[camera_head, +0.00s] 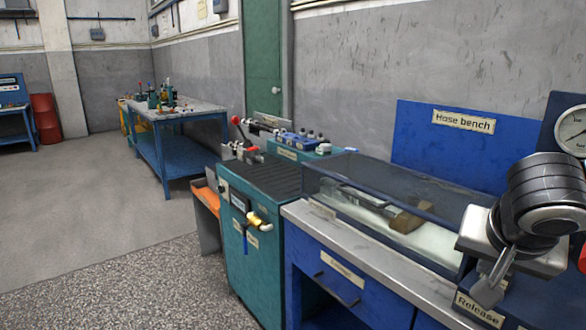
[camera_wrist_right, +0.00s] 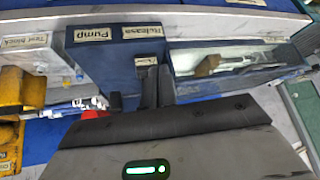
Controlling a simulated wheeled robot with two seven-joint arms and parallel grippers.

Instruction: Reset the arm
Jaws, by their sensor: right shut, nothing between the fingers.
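My right arm comes in at the right edge of the head view, with its dark and silver wrist over the right end of the bench. My right gripper (camera_head: 488,294) points down there, beside the "Release" label (camera_head: 480,309). In the right wrist view the two dark fingers of this gripper (camera_wrist_right: 156,88) are together, with nothing between them. They lie in front of a blue block marked "Pump" and "Release" (camera_wrist_right: 115,68). My left gripper is in neither view.
A clear-lidded case (camera_head: 385,205) holding a brown-ended tool stands on the hose bench, left of my right wrist. A pressure gauge (camera_head: 573,130) is behind the wrist. A teal cabinet (camera_head: 250,255) stands left of the bench. The floor (camera_head: 90,235) further left is open.

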